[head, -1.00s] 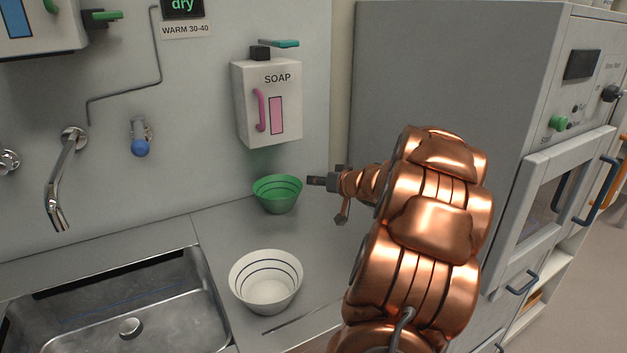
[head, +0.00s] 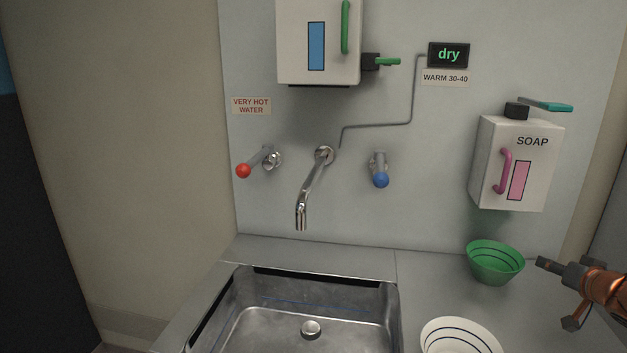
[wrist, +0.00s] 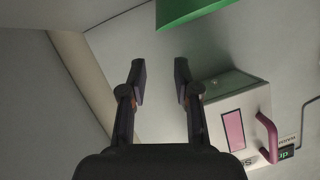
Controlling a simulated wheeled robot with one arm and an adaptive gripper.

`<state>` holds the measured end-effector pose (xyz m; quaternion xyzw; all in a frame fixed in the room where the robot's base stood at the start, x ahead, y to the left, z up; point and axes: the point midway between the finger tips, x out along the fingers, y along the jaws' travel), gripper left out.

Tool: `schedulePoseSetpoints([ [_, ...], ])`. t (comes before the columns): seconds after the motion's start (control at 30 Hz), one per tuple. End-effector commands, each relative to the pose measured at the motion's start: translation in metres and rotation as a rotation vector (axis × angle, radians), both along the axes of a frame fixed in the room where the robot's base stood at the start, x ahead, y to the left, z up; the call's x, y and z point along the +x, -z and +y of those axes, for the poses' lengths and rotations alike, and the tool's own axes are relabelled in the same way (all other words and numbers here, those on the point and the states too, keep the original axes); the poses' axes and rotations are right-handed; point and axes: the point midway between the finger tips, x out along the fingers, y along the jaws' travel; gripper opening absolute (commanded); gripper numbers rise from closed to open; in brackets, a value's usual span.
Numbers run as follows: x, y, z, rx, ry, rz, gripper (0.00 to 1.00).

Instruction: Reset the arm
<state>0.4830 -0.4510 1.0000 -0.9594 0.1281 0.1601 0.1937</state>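My gripper (head: 556,292) is at the lower right of the head view, to the right of the green bowl (head: 495,262) and apart from it. In the wrist view my gripper (wrist: 160,82) has its two dark fingers spread with nothing between them. The green bowl's edge (wrist: 188,10) shows at the top of the wrist view, beyond the fingertips. My copper-coloured arm comes in from the right edge of the head view and most of it is out of frame.
A white bowl (head: 460,338) stands on the counter, right of the steel sink (head: 270,335). The soap dispenser (head: 515,165) hangs above the green bowl. A spout (head: 312,190), a red-knobbed tap (head: 257,162) and a blue-knobbed tap (head: 379,170) are on the wall.

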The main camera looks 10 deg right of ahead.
Motion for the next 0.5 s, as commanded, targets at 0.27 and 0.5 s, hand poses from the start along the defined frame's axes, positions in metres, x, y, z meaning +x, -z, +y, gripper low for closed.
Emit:
schedulePoseSetpoints([
  [0.27,0.025,-0.03,0.022,-0.133,0.095,0.094,0.31],
  [0.5,0.025,-0.042,0.06,-0.216,0.175,0.24,0.31],
])
